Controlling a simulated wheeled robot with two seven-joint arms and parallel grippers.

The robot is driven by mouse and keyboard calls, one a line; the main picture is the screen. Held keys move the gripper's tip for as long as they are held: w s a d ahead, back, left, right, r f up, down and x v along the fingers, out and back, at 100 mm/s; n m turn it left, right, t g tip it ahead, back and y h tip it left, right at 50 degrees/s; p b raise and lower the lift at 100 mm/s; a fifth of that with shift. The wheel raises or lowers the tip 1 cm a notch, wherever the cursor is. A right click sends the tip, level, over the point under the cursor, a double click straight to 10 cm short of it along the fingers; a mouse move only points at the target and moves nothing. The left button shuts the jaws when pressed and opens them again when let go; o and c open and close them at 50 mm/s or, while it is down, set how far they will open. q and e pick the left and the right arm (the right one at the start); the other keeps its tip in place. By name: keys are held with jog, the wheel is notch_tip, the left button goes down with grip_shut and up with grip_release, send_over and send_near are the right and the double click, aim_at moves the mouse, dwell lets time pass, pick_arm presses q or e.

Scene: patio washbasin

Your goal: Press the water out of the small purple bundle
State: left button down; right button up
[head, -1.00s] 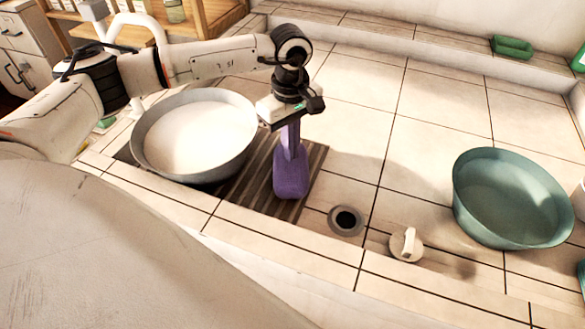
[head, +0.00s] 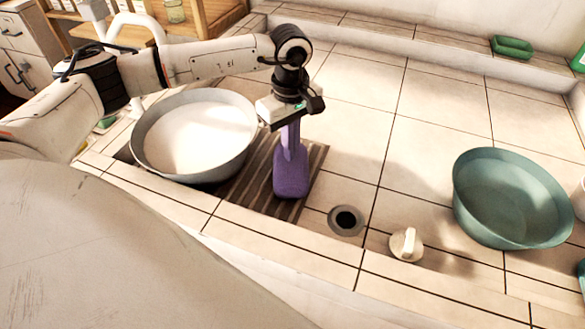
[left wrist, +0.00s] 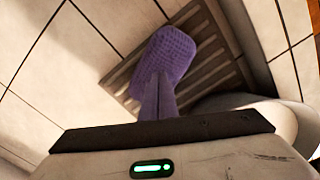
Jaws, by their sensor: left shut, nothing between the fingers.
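The small purple bundle (head: 291,183) lies on the dark slatted board (head: 250,185) beside the pale basin. In the left wrist view the bundle (left wrist: 172,48) has a knitted-looking texture and rests across the slats. My left gripper (head: 290,155) points down from above, with its purple-looking fingers closed together and their tips at the bundle. The fingertips (left wrist: 160,78) overlap the bundle's near end in the left wrist view; how firmly they touch it I cannot tell. My right gripper is out of view.
A large grey basin with white contents (head: 200,140) stands left of the board. A round drain hole (head: 345,220) and a pale knob (head: 406,244) are to the right. A teal basin (head: 512,198) stands far right. A green soap dish (head: 512,47) sits on the back ledge. The middle tiles are clear.

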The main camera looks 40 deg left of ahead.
pick_arm(q)
jog(key=shift+f+b, duration=0.6)
jog(key=shift+f, duration=0.15)
jog(key=shift+s+d+f, duration=0.1)
jog(key=shift+s+f, duration=0.1)
dwell(2.0)
notch_tip(320, 180, up, 8)
jog(key=p, duration=0.5)
jog(key=shift+w+r, duration=0.2)
dwell(0.3)
dwell(0.4)
